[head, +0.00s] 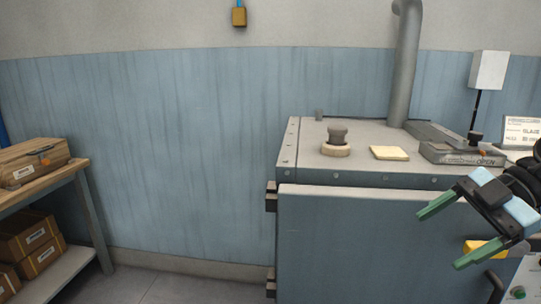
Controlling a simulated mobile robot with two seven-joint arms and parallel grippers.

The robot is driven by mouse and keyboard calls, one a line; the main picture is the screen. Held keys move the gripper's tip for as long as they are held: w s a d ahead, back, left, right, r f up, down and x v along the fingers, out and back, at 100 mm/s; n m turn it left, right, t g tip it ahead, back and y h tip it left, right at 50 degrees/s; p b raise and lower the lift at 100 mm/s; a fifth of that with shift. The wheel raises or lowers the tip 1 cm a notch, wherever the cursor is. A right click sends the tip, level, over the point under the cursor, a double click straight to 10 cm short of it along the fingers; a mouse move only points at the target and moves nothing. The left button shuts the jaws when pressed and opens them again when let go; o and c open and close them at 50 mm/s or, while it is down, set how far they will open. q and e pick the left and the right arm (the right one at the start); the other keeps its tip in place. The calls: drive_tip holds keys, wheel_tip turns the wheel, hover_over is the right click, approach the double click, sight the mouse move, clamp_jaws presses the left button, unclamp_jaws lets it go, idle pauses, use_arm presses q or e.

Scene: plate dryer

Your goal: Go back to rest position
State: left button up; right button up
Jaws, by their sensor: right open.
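My right gripper (447,236) is at the right of the head view, in front of the grey plate dryer's door (360,240). Its two green fingers are spread apart with nothing between them. The dryer's top (300,160) shows behind and above it. The door looks closed, with hinges on its left side. A dark handle (495,287) and a yellow part (484,247) show beside and below the gripper. The gripper covers part of the door's right side. My left gripper is not in the view.
On the dryer's top are a knob on a round base (337,142), a yellow pad (389,153) and a grey box (460,153). A pipe (405,70) rises at the back. A wooden shelf (75,172) with boxes stands at the left. Floor between shelf and dryer is clear.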

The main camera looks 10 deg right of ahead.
drive_tip(key=s+d+f+m+t+h+p, duration=0.15)
drive_tip(key=f+m+t, duration=0.25)
drive_tip(key=f, duration=0.6)
drive_tip(key=s+f+m+t+p, duration=0.1)
drive_tip(key=s+f+m+t, duration=0.25)
drive_tip(key=f, duration=0.55)
drive_tip(key=s+f+m+t+h+p, duration=0.1)
drive_tip(key=f+m+t, duration=0.3)
drive_tip(key=f, duration=0.6)
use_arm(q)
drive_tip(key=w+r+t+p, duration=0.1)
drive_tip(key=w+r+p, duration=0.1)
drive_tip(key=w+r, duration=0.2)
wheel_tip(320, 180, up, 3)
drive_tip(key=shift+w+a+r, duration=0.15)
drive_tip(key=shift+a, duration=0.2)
use_arm(e)
drive_tip(key=s+a+f+m+g+h, duration=0.2)
drive_tip(key=s+a+f+m, duration=0.1)
drive_tip(key=s+a+f, duration=0.4)
drive_tip(key=s+a+f+m+g+h, duration=0.3)
drive_tip(key=s+a+f, duration=0.5)
drive_tip(key=s, duration=0.4)
drive_tip(key=shift+s+a, duration=0.4)
drive_tip(key=shift+a, duration=0.35)
